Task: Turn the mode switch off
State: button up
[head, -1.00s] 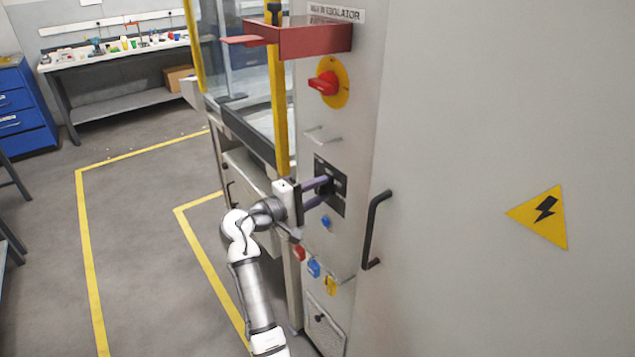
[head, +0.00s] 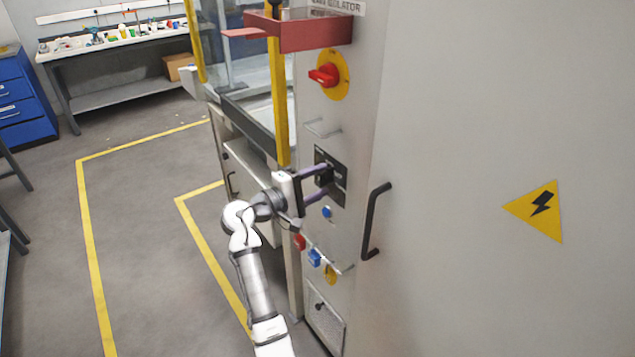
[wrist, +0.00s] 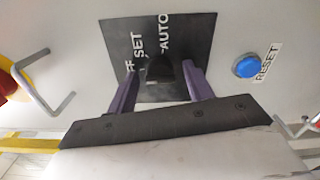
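The mode switch is a black plate (wrist: 185,30) marked SET and AUTO, with a third label partly hidden. It also shows on the cabinet front in the head view (head: 341,197). Its dark knob (wrist: 160,70) stands at the middle of the plate. The knob's exact pointing is hard to tell. My gripper (wrist: 161,80) is at the plate, with its two purple fingers on either side of the knob. The fingers look apart from the knob, with narrow gaps. In the head view my gripper (head: 328,181) reaches the plate from the left.
A blue RESET button (wrist: 246,66) is right of the plate in the wrist view. A red rotary isolator (head: 326,75) sits above the switch, with a small bracket (head: 322,129) between. Coloured padlocks (head: 314,258) hang below. A black door handle (head: 373,220) stands out at right.

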jog(key=b+v, duration=0.4)
jog(key=v, duration=1)
jog(key=shift+b, duration=0.3)
jog(key=shift+d, duration=0.1)
